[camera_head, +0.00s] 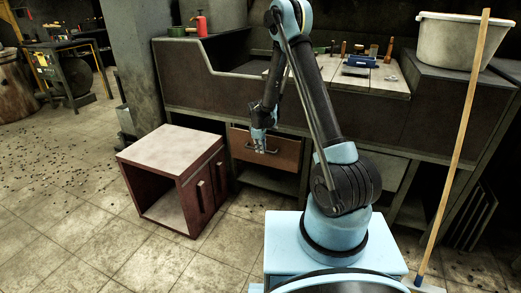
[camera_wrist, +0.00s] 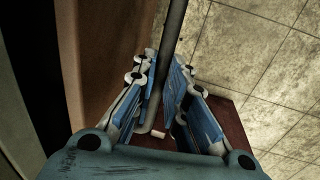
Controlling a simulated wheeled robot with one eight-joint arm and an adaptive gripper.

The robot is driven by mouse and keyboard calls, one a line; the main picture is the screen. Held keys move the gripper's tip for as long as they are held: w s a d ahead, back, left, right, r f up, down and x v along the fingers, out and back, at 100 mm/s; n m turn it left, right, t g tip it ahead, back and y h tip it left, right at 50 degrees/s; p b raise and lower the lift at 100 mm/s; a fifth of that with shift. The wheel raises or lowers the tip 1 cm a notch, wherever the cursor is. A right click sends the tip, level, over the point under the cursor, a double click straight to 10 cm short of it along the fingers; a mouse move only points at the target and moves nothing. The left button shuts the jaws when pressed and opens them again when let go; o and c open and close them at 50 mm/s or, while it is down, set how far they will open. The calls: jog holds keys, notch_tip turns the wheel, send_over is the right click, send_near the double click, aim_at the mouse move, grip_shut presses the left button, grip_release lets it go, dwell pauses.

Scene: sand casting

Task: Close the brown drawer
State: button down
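The brown drawer (camera_head: 276,154) sits in the workbench, left of the middle in the head view. Its front stands out a little from the bench. A grey bar handle (camera_head: 262,150) runs across the front. My gripper (camera_head: 262,137) is at the handle, in front of the drawer. In the wrist view the fingers (camera_wrist: 164,88) are close together on both sides of the handle bar (camera_wrist: 172,35) and look shut on it. The drawer front (camera_wrist: 95,50) fills the left of that view. The drawer's inside is hidden.
A dark red cabinet (camera_head: 172,152) with a pale top stands on the floor left of the drawer. The workbench (camera_head: 195,88) carries tools and a white tub (camera_head: 462,40). A broom (camera_head: 458,140) leans at the right. Tiled floor (camera_head: 75,235) is clear at front left.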

jog(key=shift+w, duration=0.1)
jog(key=shift+w+d, duration=0.25)
jog(key=shift+w, duration=0.45)
jog(key=shift+w+d, duration=0.25)
jog(key=shift+w, duration=0.4)
jog(key=shift+w+d, duration=0.25)
jog(key=shift+w, duration=0.45)
jog(key=c, duration=1.6)
grip_release()
notch_tip(320, 180, up, 12)
jog(key=s, duration=0.2)
jog(key=shift+a+f, duration=0.15)
jog(key=shift+a, duration=0.25)
